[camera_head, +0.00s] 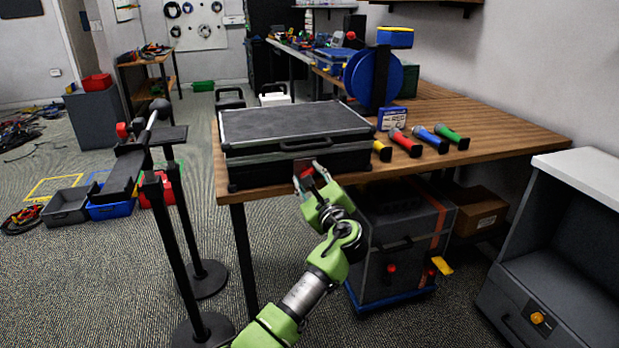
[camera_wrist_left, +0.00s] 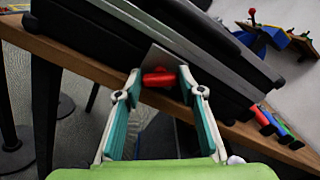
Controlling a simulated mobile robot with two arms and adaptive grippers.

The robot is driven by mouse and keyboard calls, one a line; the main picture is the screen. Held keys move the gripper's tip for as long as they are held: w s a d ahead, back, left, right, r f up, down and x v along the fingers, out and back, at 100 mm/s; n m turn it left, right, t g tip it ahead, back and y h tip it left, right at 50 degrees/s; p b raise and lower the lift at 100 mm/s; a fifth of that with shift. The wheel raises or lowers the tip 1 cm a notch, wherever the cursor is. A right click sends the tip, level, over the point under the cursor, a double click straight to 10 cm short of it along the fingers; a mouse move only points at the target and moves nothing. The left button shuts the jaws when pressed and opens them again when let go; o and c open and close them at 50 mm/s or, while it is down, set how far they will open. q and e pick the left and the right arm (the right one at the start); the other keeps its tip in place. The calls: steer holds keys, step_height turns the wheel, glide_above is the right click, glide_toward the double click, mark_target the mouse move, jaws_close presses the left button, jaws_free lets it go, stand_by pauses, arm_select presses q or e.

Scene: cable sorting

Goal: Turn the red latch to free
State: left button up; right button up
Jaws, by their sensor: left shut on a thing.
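A black hard case (camera_head: 290,130) lies closed on the wooden table. The red latch (camera_wrist_left: 158,78) sits on a small grey plate on the case's front side, and it shows small between my fingers in the head view. My left gripper (camera_head: 307,176) reaches up to the case front. My right gripper is not in view.
A dark wheeled case (camera_head: 395,240) stands under the table (camera_head: 490,140). Black posts (camera_head: 180,250) stand on the floor at left.

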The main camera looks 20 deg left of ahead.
arm_select(q)
steer(key=shift+a+f+n+b, duration=0.15)
steer(key=shift+n+b, duration=0.65)
steer(key=shift+n, duration=0.95)
steer(key=shift+d+f+n+b, duration=0.15)
steer(key=shift+n+b, duration=0.6)
steer(key=shift+n, duration=1.05)
steer(key=shift+a+f+n+b, duration=0.15)
steer(key=shift+n+b, duration=0.65)
steer(key=shift+n, duration=0.95)
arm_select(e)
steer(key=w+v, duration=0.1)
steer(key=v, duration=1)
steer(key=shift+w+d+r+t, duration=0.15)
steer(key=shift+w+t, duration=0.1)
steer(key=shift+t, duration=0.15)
arm_select(q)
steer(key=shift+n, duration=0.3)
steer(key=o, duration=1.1)
steer(key=shift+s+r, duration=0.1)
steer(key=v, duration=0.7)
steer(key=shift+s+d, duration=0.2)
steer(key=shift+d, duration=0.05)
